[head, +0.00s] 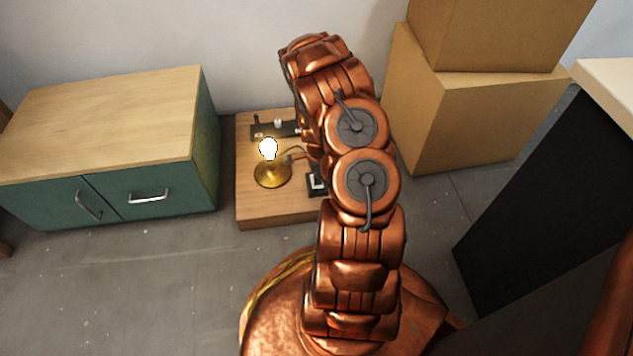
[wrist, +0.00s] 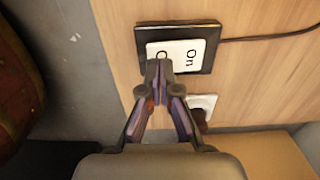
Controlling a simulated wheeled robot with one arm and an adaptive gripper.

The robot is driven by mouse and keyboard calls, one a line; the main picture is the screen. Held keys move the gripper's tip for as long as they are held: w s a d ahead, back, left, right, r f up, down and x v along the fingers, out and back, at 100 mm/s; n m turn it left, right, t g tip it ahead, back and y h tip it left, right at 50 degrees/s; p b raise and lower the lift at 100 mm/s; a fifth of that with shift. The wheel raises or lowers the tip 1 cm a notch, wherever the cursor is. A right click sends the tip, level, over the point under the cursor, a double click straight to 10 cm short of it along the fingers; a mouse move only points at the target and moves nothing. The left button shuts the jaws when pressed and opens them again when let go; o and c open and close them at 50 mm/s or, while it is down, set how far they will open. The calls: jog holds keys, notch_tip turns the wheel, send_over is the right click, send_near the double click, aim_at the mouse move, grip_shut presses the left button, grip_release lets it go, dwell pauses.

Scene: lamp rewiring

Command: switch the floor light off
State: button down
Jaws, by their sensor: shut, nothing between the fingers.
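The floor light, a lit bulb (head: 268,149) on a round brass base (head: 272,174), stands on a low wooden board (head: 270,216). A switch with a black frame and a white rocker (wrist: 189,52) marked "On" shows in the wrist view; the other end of its marking is partly hidden by my fingertips. In the head view the switch (head: 315,184) is partly covered by my arm. My gripper (wrist: 160,66) is shut and empty, its tips over the rocker's lower left part. I cannot tell whether they touch it. My gripper is hidden in the head view.
A cable (wrist: 265,36) runs right from the switch. A white socket-like piece (wrist: 201,103) sits beside my fingers. A green cabinet (head: 110,120) stands left, cardboard boxes (head: 465,110) right. A dark fixture (head: 268,130) is at the board's back. Grey floor lies open in front left.

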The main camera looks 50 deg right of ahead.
jog(key=shift+f, duration=0.85)
dwell(0.5)
jog(key=shift+r, duration=0.15)
jog(key=shift+r+p, duration=1.25)
jog(key=shift+r, duration=2.2)
jog(key=s+a+r+n+p, duration=0.1)
jog(key=a+r+n+p, duration=0.45)
jog(key=r, duration=1.05)
jog(key=s+a+r+n+p, duration=0.15)
jog(key=a+r+p, duration=0.65)
jog(key=r, duration=0.8)
jog(key=a+r+n+p, duration=0.5)
jog(key=r+p, duration=0.4)
jog(key=r, duration=0.6)
jog(key=s+a+r+n+p, duration=0.4)
jog(key=s+r+p, duration=0.2)
jog(key=r, duration=0.4)
jog(key=s+a+r+n+g+p, duration=0.1)
jog(key=s+a+r+n+p, duration=0.4)
jog(key=s+r, duration=0.3)
jog(key=s+a+r+n+p, duration=0.4)
jog(key=s+r+p, duration=0.3)
jog(key=r, duration=0.6)
jog(key=shift+s+a+r+g+p, duration=0.2)
jog(key=shift+a+g+p, duration=0.2)
jog(key=shift+a+p, duration=0.15)
